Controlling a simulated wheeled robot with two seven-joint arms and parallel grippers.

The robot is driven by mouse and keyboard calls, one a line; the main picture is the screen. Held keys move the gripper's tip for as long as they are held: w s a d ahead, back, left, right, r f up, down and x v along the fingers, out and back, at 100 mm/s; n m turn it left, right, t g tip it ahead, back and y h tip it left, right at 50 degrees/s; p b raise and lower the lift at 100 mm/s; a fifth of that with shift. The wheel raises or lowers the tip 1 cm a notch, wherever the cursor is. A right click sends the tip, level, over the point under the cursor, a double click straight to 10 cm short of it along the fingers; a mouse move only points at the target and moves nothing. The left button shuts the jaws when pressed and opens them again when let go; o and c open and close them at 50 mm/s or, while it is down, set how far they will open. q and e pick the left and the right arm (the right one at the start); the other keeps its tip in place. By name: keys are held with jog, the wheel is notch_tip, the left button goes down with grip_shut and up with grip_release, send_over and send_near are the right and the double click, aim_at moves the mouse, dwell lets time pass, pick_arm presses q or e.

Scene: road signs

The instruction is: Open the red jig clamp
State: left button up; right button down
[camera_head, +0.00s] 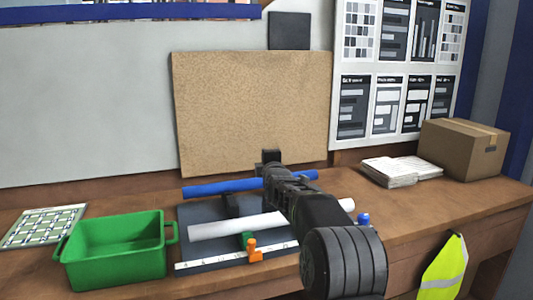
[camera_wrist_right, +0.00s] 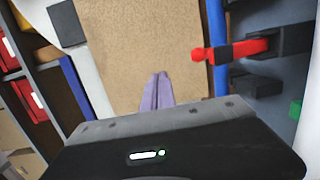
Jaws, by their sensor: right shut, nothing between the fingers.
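The red jig clamp (camera_wrist_right: 238,49) shows in the right wrist view at the upper right. Its red lever lies across a blue bar (camera_wrist_right: 217,25), with a rounded red end just left of the bar. In the head view the clamp is hidden, apparently behind my right arm. My right gripper (camera_wrist_right: 157,90) is shut and empty, left of the clamp and apart from it in the wrist view. In the head view my right gripper (camera_head: 271,158) reaches over the far side of the dark jig board (camera_head: 190,220). My left gripper is in neither view.
A green bin (camera_head: 117,240) stands left, a cardboard box (camera_head: 463,148) and papers (camera_head: 400,171) right. A cork board (camera_head: 250,110) stands behind.

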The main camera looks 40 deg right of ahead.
jog(key=s+a+r, duration=0.2)
jog(key=s+r, duration=0.2)
jog(key=r, duration=0.1)
jog(key=shift+s+a+p, duration=0.2)
jog(key=shift+p, duration=0.25)
jog(key=shift+r, duration=0.1)
